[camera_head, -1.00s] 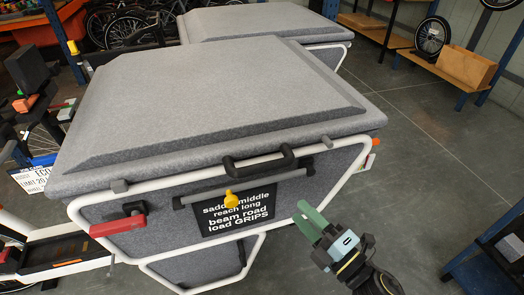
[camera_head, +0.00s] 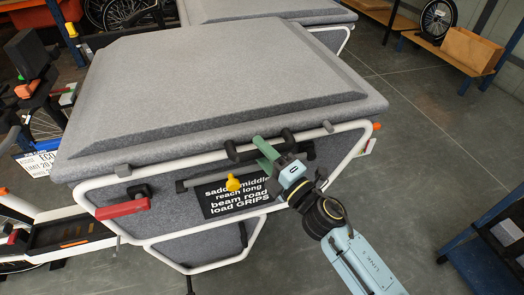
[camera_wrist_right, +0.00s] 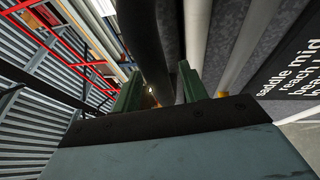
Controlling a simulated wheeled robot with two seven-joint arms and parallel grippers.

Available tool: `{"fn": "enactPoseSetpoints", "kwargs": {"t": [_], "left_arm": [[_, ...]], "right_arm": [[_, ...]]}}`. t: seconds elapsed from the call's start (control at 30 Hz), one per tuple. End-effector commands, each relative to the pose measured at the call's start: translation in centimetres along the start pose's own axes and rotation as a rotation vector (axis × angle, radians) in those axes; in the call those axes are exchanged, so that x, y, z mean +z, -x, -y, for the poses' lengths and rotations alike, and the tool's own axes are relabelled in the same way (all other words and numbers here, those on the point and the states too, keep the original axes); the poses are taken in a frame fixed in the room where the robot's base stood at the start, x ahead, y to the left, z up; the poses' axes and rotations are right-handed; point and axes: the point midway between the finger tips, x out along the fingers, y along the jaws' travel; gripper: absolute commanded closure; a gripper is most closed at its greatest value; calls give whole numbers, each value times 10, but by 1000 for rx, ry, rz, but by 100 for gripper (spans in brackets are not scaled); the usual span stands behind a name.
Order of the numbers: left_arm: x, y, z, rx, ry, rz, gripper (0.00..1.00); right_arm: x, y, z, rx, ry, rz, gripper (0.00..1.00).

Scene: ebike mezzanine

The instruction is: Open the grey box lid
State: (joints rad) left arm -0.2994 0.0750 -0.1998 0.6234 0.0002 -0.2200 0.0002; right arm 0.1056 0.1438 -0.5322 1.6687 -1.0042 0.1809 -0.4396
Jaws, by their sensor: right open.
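The grey box lid (camera_head: 215,75) lies shut on the white-framed grey box (camera_head: 160,188). A black bar handle (camera_head: 240,153) sits at the lid's front edge. My right gripper (camera_head: 266,148) is at this handle, its green fingers overlapping the handle's middle. In the right wrist view the gripper (camera_wrist_right: 160,90) is open, with a finger on each side of the dark handle bar (camera_wrist_right: 147,45). I cannot tell whether the fingers touch it. My left gripper is not in view.
A red latch handle (camera_head: 122,209) and a yellow knob (camera_head: 233,183) are on the box front, beside a black label (camera_head: 222,201). Another grey box (camera_head: 250,10) stands behind. A blue-framed stand (camera_head: 490,240) is at the right. Floor between is clear.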

Motion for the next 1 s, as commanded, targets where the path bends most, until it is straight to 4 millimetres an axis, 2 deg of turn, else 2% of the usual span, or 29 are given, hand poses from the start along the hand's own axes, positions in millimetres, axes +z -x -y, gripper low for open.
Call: {"fn": "enactPoseSetpoints", "kwargs": {"t": [0.3, 0.63, 0.87, 1.0], "left_arm": [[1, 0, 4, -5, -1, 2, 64], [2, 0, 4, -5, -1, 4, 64], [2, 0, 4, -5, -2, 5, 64], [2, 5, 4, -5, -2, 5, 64]], "right_arm": [[0, -2, 0, 0, -1, 0, 57], [0, -2, 0, 0, -1, 0, 100], [0, -2, 0, 0, -2, 0, 100], [2, -6, -8, 8, -17, 1, 100]]}}
